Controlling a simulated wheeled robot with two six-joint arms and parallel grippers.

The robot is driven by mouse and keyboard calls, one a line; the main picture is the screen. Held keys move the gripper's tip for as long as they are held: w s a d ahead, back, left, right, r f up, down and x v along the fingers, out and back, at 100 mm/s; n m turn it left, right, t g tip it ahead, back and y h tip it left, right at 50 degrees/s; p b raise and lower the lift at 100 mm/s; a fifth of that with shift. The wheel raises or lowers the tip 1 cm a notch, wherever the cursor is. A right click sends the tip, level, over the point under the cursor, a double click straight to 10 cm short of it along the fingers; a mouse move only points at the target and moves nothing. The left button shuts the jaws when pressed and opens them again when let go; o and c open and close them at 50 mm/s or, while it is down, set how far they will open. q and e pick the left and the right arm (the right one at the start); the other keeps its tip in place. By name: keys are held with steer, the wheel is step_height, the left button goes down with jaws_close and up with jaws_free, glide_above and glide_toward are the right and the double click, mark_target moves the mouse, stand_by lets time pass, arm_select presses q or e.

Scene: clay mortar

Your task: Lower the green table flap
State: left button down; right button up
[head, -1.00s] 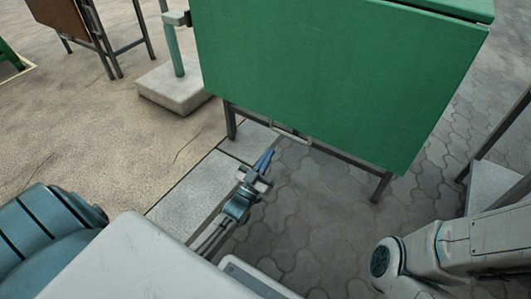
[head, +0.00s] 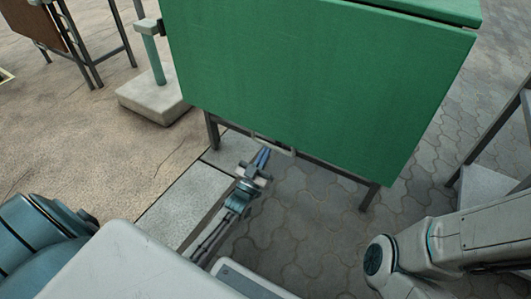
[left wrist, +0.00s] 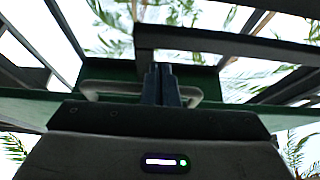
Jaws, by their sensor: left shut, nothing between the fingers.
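The green table flap (head: 310,80) hangs steeply below the green table top (head: 445,8) in the head view. A pale bar handle (head: 272,146) sits at its lower edge, left of the middle. My left gripper (head: 264,152) is at this handle, with its blue fingers together. In the left wrist view the fingers (left wrist: 161,85) point up in front of the handle (left wrist: 108,88), which shows on both sides of them. Nothing is held, and I cannot tell whether the fingers touch the handle. My right gripper is out of view; only part of the right arm shows.
Dark table legs (head: 368,196) stand under the flap. A green post on a pale block base (head: 150,98) stands to the left, with a brown folding table (head: 35,22) behind it. A grey frame (head: 490,130) is at the right.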

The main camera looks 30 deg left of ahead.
arm_select(q)
steer(key=p+v, duration=0.3)
steer(key=v, duration=0.4)
steer(key=shift+s, duration=0.25)
